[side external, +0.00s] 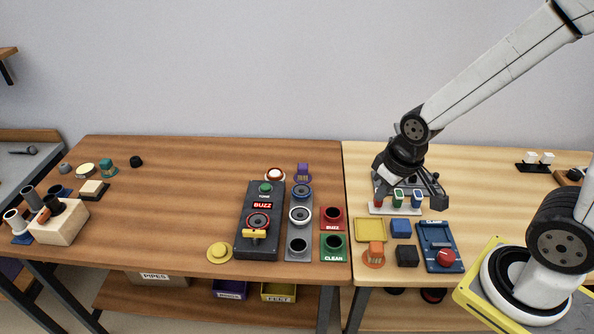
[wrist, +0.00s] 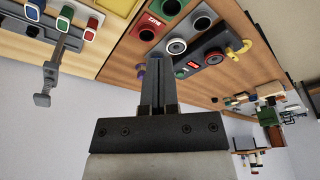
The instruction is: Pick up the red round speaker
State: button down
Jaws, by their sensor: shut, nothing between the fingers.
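The red round speaker (side external: 258,222) sits face up on the black tester box (side external: 264,247), beside a lit BUZZ display and above a yellow lever. It also shows in the wrist view (wrist: 214,57) on the same box. My gripper (side external: 383,186) is at the right, over the light wooden table near the rack of coloured blocks, well apart from the speaker. In the wrist view its fingers (wrist: 158,82) are together with nothing between them.
A grey tray (side external: 299,254) with round parts stands right of the tester, beside a red BUZZ bin (side external: 333,219) and a green CLEAN bin (side external: 333,247). A yellow disc (side external: 219,252) lies left. The dark table's middle is clear.

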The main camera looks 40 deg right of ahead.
dwell(0.4)
grip_release()
jog(key=n+g+y, duration=0.1)
jog(key=n+y, duration=0.3)
jog(key=n, duration=1.1)
send_near(259, 221)
jog(key=f, duration=0.1)
jog(key=shift+w+a+f, duration=0.1)
jog(key=shift+w+f, duration=0.15)
jog(key=shift+x, duration=1.25)
